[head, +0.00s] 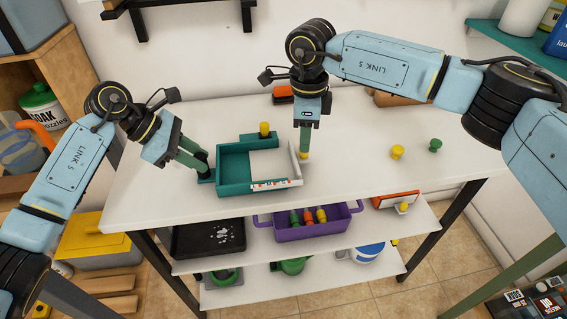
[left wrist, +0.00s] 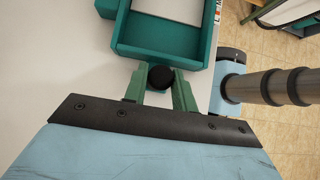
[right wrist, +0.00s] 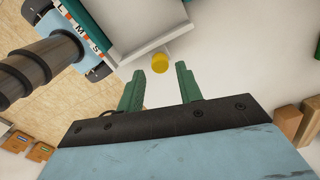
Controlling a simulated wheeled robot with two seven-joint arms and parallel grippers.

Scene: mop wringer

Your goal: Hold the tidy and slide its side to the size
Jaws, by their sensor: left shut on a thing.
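The tidy (head: 233,165) is a teal open frame on the white table, with a white sliding side (head: 295,163) at its right. A strip of coloured size marks (head: 275,184) runs along its front edge; letters L, M, S show in the right wrist view (right wrist: 82,22). My left gripper (head: 203,168) is shut on the black knob (left wrist: 161,77) at the tidy's left end. My right gripper (head: 304,148) points down by the sliding side, fingers apart and empty. A yellow knob (right wrist: 159,62) on that side lies just beyond its fingertips.
Another yellow knob (head: 265,129) stands at the tidy's back. The right part of the table (head: 400,185) is mostly clear. Below is a shelf with a purple bin (head: 312,232).

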